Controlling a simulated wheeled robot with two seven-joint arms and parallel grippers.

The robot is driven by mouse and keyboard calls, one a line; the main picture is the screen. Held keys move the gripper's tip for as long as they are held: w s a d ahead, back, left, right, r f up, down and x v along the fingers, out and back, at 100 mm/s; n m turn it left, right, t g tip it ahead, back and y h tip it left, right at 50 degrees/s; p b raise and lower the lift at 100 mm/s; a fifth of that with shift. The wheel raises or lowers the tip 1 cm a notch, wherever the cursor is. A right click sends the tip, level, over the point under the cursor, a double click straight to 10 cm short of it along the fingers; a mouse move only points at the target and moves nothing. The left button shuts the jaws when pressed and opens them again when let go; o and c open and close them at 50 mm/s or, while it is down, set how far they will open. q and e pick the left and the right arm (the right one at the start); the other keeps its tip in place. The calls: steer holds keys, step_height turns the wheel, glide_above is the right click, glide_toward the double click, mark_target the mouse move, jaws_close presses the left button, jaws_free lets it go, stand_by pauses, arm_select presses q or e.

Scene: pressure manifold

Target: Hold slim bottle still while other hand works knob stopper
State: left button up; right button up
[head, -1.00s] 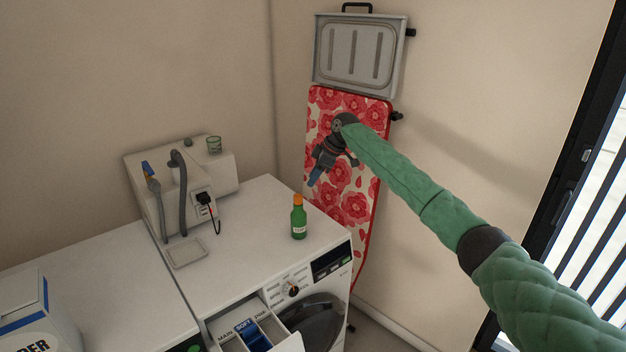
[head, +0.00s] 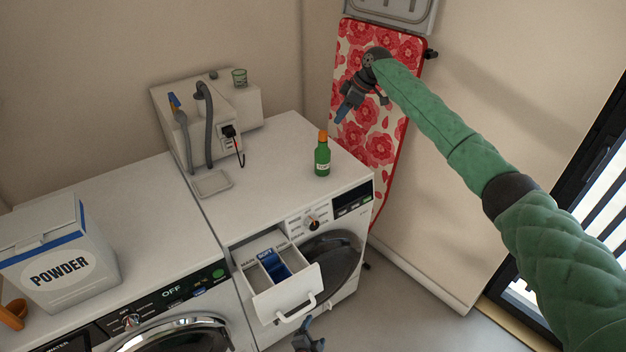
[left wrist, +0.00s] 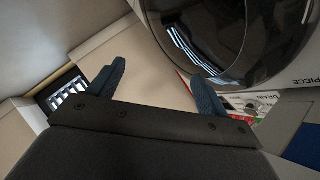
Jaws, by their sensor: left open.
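A slim green bottle (head: 322,158) stands upright on top of the right-hand washing machine, near its right edge. An orange stopper (head: 323,136) sits on its neck. My right gripper (head: 343,112) hangs in the air above and to the right of the bottle in the picture, apart from it; its jaw state is unclear. My left gripper (head: 308,330) shows at the bottom edge, low in front of the machine and well below the bottle. In the left wrist view its two blue fingers (left wrist: 158,85) are spread with nothing between them; the bottle is not visible there.
An open detergent drawer (head: 290,292) juts out above my left gripper. A grey-hosed unit (head: 222,105) with a small glass (head: 239,76) stands behind. A powder box (head: 60,262) is at left. A floral ironing board (head: 385,90) leans on the wall. The machine top around the bottle is clear.

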arm_select(q)
steer(key=w+d+r+m+g+h, duration=0.1)
steer(key=w+d+r+m+h, duration=0.3)
steer(key=w+d+r+m, duration=0.65)
steer(key=w+d+r+m+h, duration=0.4)
steer(key=w+d+r+m, duration=0.2)
steer(key=d+r, duration=0.85)
steer(key=w+d+r+m+g+h, duration=0.1)
steer(key=w+d+r+m+h, duration=0.3)
steer(key=w+d+r+m, duration=0.85)
step_height(320, 180, up, 12)
steer(key=m+t+y, duration=0.2)
steer(key=m, duration=0.1)
glide_above(318, 162)
steer(key=s+d, duration=0.2)
steer(key=w+a+f+y, duration=0.1)
steer(key=a+f+y, duration=0.15)
steer(key=a, duration=0.25)
steer(key=f+n+t, duration=0.1)
steer(key=f, duration=0.2)
steer(key=s+f+n+t+y, duration=0.1)
steer(key=f, duration=0.2)
steer(key=d+f+n+t+y, duration=0.1)
steer(key=f, duration=0.2)
steer(key=shift+s+d+f+n, duration=0.1)
steer(key=shift+s+f+n, duration=0.1)
steer(key=shift+s+n, duration=0.1)
steer(key=shift+d+f, duration=0.1)
steer(key=shift+f, duration=0.35)
steer(key=shift+x, duration=3.75)
